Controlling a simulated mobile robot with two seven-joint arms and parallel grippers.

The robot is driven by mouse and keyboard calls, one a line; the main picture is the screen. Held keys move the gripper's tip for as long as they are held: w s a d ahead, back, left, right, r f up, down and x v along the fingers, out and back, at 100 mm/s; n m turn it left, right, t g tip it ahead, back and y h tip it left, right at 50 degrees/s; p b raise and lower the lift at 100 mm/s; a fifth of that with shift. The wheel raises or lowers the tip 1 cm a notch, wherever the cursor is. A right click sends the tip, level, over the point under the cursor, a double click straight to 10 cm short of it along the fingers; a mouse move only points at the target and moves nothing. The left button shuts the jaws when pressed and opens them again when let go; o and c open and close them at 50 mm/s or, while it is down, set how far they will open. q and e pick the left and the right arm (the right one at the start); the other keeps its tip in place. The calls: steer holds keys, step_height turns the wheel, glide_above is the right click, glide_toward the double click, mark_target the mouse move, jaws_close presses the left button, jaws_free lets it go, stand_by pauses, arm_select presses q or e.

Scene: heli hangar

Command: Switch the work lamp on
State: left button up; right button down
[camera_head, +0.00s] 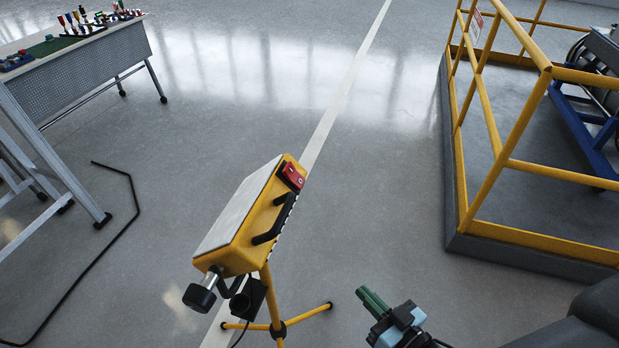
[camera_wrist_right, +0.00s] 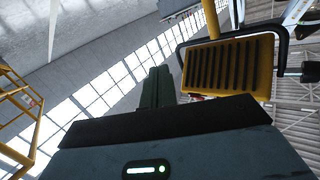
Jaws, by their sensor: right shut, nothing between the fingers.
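The work lamp (camera_head: 243,222) is a yellow box with a pale front panel, on a yellow tripod stand. A red rocker switch (camera_head: 292,176) sits on the top end of its back, above a black handle (camera_head: 272,222). The lit state of the lamp cannot be told. My right gripper (camera_head: 371,300) is at the lower right of the lamp, apart from it, with its green fingers together and empty. In the right wrist view the fingers (camera_wrist_right: 158,87) stand beside the lamp's ribbed yellow back (camera_wrist_right: 228,68). My left gripper is not in view.
A yellow railing (camera_head: 487,190) on a grey platform stands at the right. A table (camera_head: 75,65) with small items is at the upper left. A black cable (camera_head: 110,243) lies on the floor at the left. Open floor surrounds the lamp.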

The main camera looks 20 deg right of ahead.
steer(key=w+r+n+t+y+b, duration=0.25)
steer(key=w+r+y+b, duration=0.2)
steer(key=w+r, duration=0.3)
steer(key=n+g+y+b, duration=0.3)
steer(key=n+y, duration=0.3)
steer(key=y, duration=0.4)
glide_toward(295, 176)
steer(key=s+d+r, duration=0.1)
steer(key=s+d, duration=0.1)
steer(key=d, duration=0.3)
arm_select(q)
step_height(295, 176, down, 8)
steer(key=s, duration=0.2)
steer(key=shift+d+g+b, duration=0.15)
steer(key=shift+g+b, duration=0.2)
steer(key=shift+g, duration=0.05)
arm_select(e)
steer(key=shift+a+r+n+g+y, duration=0.2)
steer(key=shift+r+n+g+y, duration=0.3)
steer(key=shift+r+y, duration=0.3)
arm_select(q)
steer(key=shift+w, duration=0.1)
